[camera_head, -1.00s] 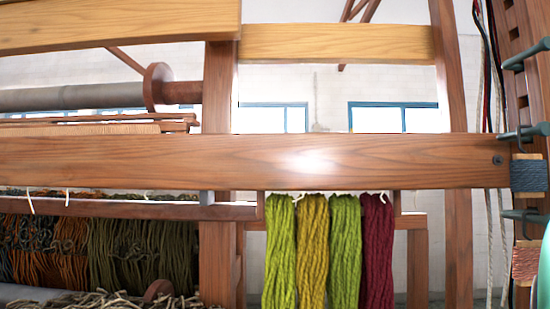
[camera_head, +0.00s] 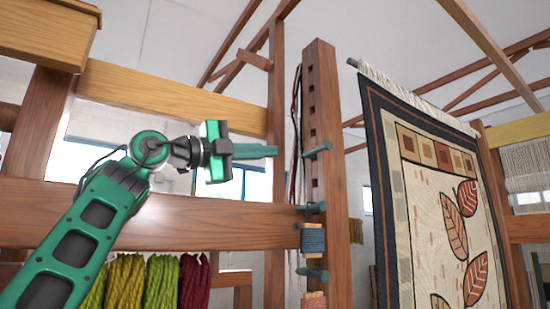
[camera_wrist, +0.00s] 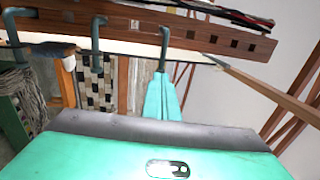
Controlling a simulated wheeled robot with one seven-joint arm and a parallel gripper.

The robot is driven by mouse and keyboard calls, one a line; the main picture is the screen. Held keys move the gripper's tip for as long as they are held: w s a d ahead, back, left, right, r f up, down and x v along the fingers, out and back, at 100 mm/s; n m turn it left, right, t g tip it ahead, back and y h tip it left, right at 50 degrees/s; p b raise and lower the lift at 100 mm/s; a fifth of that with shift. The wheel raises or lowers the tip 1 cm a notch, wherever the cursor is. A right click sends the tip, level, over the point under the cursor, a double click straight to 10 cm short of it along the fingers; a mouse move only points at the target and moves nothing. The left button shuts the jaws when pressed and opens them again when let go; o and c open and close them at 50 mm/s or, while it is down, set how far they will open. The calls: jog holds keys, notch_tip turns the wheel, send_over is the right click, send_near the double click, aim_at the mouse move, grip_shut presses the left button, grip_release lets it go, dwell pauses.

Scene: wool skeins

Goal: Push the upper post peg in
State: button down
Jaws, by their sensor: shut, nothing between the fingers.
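The wooden post (camera_head: 325,120) with a column of square holes stands right of centre in the head view. The upper peg (camera_head: 317,150), dark grey-green, sticks out of its left face; it also shows in the wrist view (camera_wrist: 164,40). My gripper (camera_head: 276,151) is shut and empty, its teal fingers pointing right at about the upper peg's height. In the wrist view the closed fingertips (camera_wrist: 162,76) lie just below the upper peg's end. I cannot tell whether they touch it. How deep the peg sits is hidden.
A leaf-patterned rug (camera_head: 430,190) hangs right.

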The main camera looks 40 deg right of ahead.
aim_at(316, 150)
jog(key=x, duration=1.3)
jog(key=shift+w+d+r, duration=0.15)
jog(key=shift+w+r, duration=0.1)
jog(key=shift+w, duration=0.05)
